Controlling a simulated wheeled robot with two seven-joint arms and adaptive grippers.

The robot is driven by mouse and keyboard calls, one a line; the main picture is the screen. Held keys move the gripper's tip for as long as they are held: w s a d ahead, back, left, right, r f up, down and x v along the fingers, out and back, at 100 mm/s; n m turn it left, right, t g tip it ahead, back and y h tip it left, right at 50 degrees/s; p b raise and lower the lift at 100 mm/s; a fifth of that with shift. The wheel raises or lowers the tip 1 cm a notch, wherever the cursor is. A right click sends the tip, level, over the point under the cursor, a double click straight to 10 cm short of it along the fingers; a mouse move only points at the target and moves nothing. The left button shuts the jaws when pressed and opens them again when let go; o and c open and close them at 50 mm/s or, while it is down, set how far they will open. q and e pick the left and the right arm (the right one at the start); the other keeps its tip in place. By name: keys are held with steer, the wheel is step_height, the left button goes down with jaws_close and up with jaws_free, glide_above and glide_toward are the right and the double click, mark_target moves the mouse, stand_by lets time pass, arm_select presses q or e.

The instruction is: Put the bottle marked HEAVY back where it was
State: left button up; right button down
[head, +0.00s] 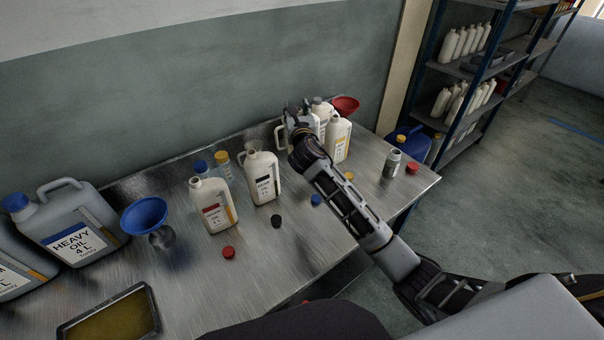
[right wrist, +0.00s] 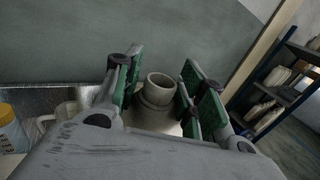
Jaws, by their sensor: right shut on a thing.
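My right gripper (head: 300,122) is at the back right of the metal table. It is shut on a white bottle (head: 322,112), whose uncapped neck (right wrist: 160,86) shows between the green finger pads in the right wrist view. Its label is mostly hidden in the head view, so I cannot read HEAVY on it or tell whether its base touches the table. Another white bottle (head: 338,140) with an orange stripe stands close beside it. A large grey jug (head: 90,215) at the left has a blue cap and a label reading HEAVY OIL 4 L. My left gripper is not in view.
Two white bottles (head: 211,206) (head: 263,178) stand mid-table, with loose caps (head: 228,253) around. A blue funnel (head: 146,214) stands beside the jug. A red funnel (head: 346,105) is behind the held bottle. A small grey can (head: 392,163) stands near the right edge. A shelf (head: 450,125) is beyond.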

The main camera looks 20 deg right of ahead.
steer(key=shift+w+r, duration=0.2)
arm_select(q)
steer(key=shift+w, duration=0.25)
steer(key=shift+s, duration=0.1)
arm_select(e)
steer(key=shift+r, duration=0.1)
steer(key=shift+s, duration=0.1)
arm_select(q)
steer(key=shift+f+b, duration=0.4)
arm_select(e)
step_height(320, 180, down, 6)
steer(key=shift+f, duration=0.2)
